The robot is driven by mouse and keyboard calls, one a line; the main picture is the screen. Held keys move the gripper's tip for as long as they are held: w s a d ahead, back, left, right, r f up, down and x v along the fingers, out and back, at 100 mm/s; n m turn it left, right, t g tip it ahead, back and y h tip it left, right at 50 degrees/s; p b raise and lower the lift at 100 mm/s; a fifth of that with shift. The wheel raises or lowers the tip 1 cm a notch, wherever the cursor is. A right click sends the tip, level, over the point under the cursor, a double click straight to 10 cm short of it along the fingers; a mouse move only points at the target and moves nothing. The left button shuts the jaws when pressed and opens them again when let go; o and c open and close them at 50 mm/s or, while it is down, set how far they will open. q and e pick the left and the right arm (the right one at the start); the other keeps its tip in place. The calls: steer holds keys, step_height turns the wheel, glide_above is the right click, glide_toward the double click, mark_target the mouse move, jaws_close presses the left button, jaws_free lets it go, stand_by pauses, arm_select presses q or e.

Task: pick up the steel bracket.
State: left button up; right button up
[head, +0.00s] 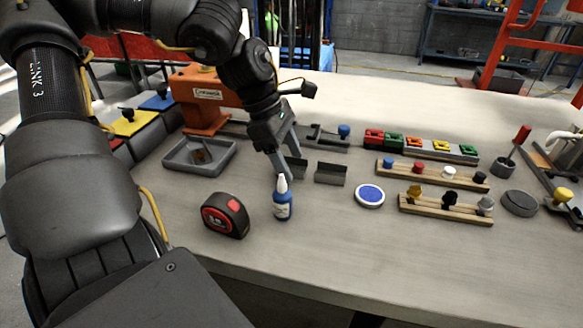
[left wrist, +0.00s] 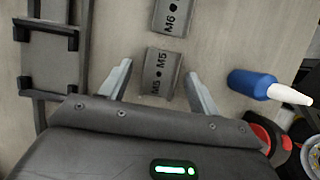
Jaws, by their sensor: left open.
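My left gripper (head: 288,166) is open, its fingertips pointing down over the middle of the bench. In the left wrist view, a grey metal piece marked M5 (left wrist: 160,72) lies in line with the gap between the open fingers, apart from both. A similar grey piece marked M6 (left wrist: 174,16) is beyond it; in the head view this one (head: 330,174) stands just right of the fingers. A shallow grey tray (head: 180,168) at the left holds a small brownish part (head: 201,152). I cannot tell which piece is the steel bracket. My right gripper is not in view.
A blue bottle (head: 282,205) with a white tip and a red-black tape measure (head: 225,215) stand in front of the gripper. A grey fixture (head: 322,141) lies behind. Wooden knob racks (head: 433,172) and a round blue-topped disc (head: 369,195) are to the right. The front right bench is clear.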

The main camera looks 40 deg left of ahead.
arm_select(q)
steer(key=c, duration=1.1)
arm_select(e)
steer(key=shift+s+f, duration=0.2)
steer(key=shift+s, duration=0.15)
arm_select(q)
steer(key=shift+r, duration=0.15)
step_height(320, 180, up, 10)
steer(key=shift+p, duration=0.35)
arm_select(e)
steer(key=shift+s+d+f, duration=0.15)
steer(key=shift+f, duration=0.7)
